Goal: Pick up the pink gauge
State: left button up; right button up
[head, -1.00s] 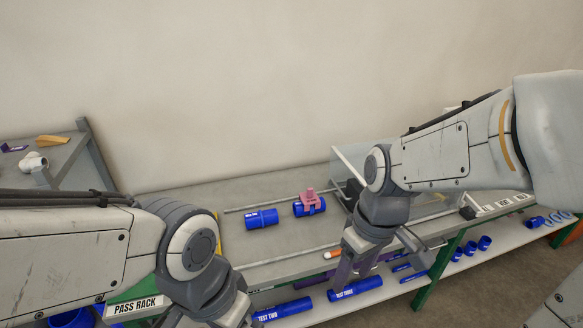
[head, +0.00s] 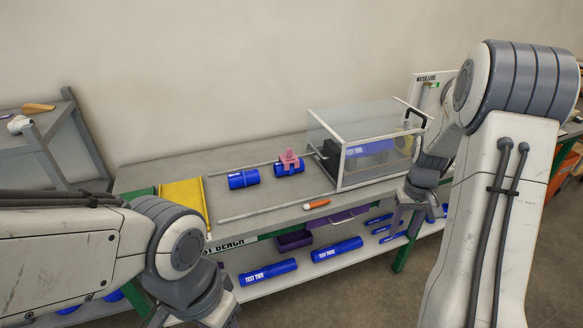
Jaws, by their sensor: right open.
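The pink gauge (head: 289,157) sits on top of a short blue pipe piece (head: 289,170) on the grey bench, left of the clear tank. My right gripper (head: 398,220) is open and empty. It hangs at the bench's front right, in front of the tank and well to the right of the gauge. My left arm comes in at the lower left; its wrist (head: 205,295) shows at the bottom edge, but its fingertips are not visible.
Another blue pipe piece (head: 243,178) lies left of the gauge. The clear tank (head: 372,145) stands to the right. An orange marker (head: 317,204) lies near the bench's front edge. A yellow panel (head: 186,202) is at the left. The lower shelf (head: 300,282) holds several blue pipes.

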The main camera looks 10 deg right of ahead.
aim_at(288, 158)
jog(key=z, duration=1.55)
jog(key=i, duration=0.95)
jog(key=u, duration=2.35)
jog(key=i, duration=1)
jog(key=z, duration=0.05)
